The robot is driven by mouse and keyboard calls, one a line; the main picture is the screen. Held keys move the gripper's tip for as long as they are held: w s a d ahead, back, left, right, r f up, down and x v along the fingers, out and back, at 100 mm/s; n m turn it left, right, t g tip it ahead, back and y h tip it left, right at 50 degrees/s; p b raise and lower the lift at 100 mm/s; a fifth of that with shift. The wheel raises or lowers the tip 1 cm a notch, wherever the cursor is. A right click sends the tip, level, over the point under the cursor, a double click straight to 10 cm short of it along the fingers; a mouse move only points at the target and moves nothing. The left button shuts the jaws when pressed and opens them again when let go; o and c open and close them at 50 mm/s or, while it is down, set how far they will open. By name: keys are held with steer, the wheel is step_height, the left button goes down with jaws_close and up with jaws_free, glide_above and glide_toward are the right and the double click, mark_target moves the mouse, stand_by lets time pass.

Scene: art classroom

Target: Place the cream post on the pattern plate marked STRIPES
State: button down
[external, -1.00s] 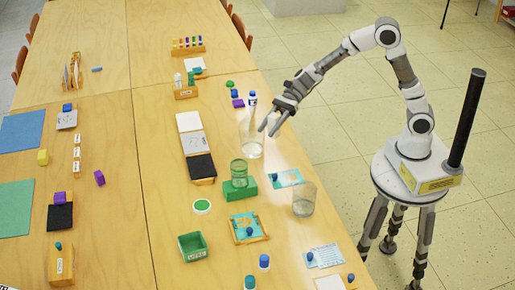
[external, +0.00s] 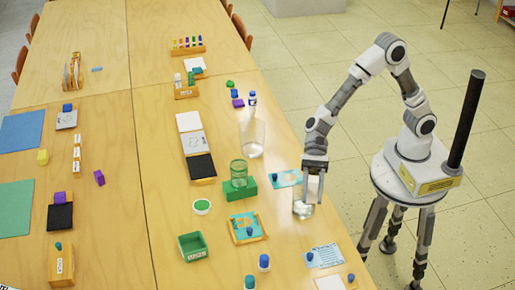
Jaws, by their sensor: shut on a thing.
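My gripper (external: 312,199) points down at the table's right edge, its fingers at a clear glass (external: 302,211). It appears shut on the glass; the fingers cover part of it, and its contents are hard to see. A pale post (external: 178,80) stands beside a green one in a small wooden holder at the back; I cannot tell if it is the cream post. White (external: 189,122), grey (external: 194,144) and black (external: 201,167) squares lie in a row. Teal picture cards lie at the right, one near my gripper (external: 284,178). I cannot read STRIPES on any plate.
A taller clear glass (external: 253,138) and a green jar on a green block (external: 240,189) stand left of my gripper. A framed card (external: 248,229), a green tray (external: 192,246) and several small bottles are nearer the front. The middle left of this table has bare wood.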

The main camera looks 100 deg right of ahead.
step_height(320, 180, down, 2)
steer(key=shift+f, duration=0.1)
steer(key=b, duration=0.4)
glide_above(323, 263)
step_height(323, 263, down, 7)
steer(key=shift+f, duration=0.1)
steer(key=shift+f+b, duration=0.8)
steer(key=shift+f, duration=1.15)
steer(key=shift+f, duration=0.15)
steer(key=shift+c, duration=2.4)
jaws_free()
